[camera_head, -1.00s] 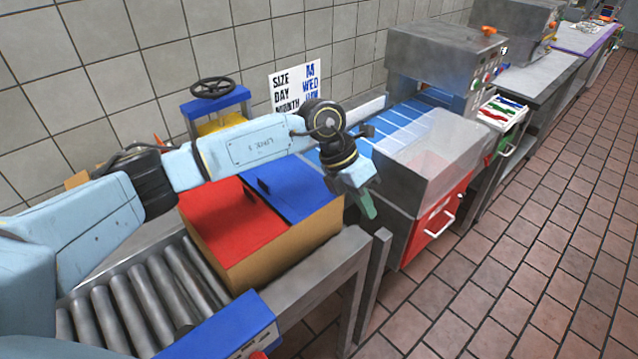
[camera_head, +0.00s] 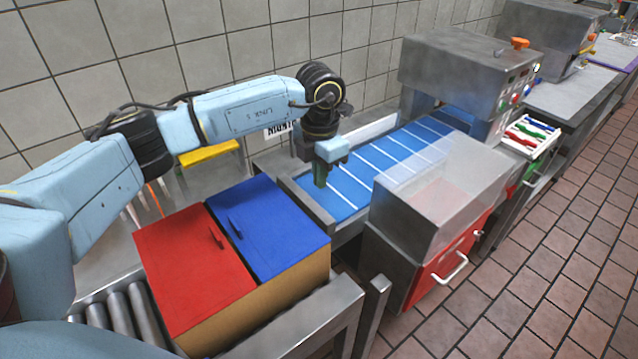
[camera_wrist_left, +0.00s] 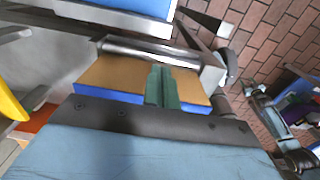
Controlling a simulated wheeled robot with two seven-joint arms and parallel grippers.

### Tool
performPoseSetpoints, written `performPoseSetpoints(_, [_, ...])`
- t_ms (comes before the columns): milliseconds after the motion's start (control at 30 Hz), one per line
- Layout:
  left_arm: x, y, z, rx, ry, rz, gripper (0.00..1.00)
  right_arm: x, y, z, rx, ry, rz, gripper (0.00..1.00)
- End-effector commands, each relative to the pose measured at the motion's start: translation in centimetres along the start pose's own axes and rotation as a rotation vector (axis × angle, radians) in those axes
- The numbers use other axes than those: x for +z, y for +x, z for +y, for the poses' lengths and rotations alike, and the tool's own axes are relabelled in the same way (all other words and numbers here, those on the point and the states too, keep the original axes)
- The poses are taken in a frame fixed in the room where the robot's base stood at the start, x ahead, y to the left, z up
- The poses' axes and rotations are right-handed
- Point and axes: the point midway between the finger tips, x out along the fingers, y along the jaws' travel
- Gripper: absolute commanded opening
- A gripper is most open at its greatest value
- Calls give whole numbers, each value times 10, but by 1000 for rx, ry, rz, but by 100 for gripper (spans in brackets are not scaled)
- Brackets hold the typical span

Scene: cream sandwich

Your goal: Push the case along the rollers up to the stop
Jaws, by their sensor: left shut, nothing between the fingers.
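The case (camera_head: 290,292) is a brown box with a red lid (camera_head: 190,265) and a blue lid (camera_head: 265,225), each with a small handle. It sits on the grey rollers (camera_head: 120,318) near their far end. My left gripper (camera_head: 320,178), with green fingers, is shut and empty. It points down just past the far corner of the blue lid, apart from the case as far as I can tell. In the left wrist view its fingers (camera_wrist_left: 161,85) overlap the case's brown face (camera_wrist_left: 108,74). I cannot make out the stop. My right gripper is not in view.
A blue belt (camera_head: 375,170) with white stripes runs on beyond the rollers. A clear-sided hood (camera_head: 440,200) over a red drawer (camera_head: 455,255) stands to the right. A tiled wall (camera_head: 120,50) lies behind, with a yellow part (camera_head: 208,153) near my arm. The brick floor at right is clear.

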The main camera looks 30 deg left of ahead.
Motion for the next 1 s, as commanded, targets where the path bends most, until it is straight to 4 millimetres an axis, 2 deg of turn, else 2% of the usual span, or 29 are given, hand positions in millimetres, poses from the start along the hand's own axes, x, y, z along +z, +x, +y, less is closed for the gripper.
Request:
performPoseSetpoints(233, [-1,51,-1,-2,0,5,0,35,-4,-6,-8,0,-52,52])
performPoseSetpoints(333, [-1,73,-1,-2,0,5,0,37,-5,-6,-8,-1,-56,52])
performPoseSetpoints(433, [-2,93,-1,-1,1,4,0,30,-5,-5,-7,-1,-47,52])
performPoseSetpoints(600, [-27,87,0,0,2,2,0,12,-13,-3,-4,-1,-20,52])
performPoseSetpoints(700, [-35,87,0,0,2,1,0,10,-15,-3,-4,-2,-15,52])
performPoseSetpoints(1000, [-41,88,0,-1,1,0,0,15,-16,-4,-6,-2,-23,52])
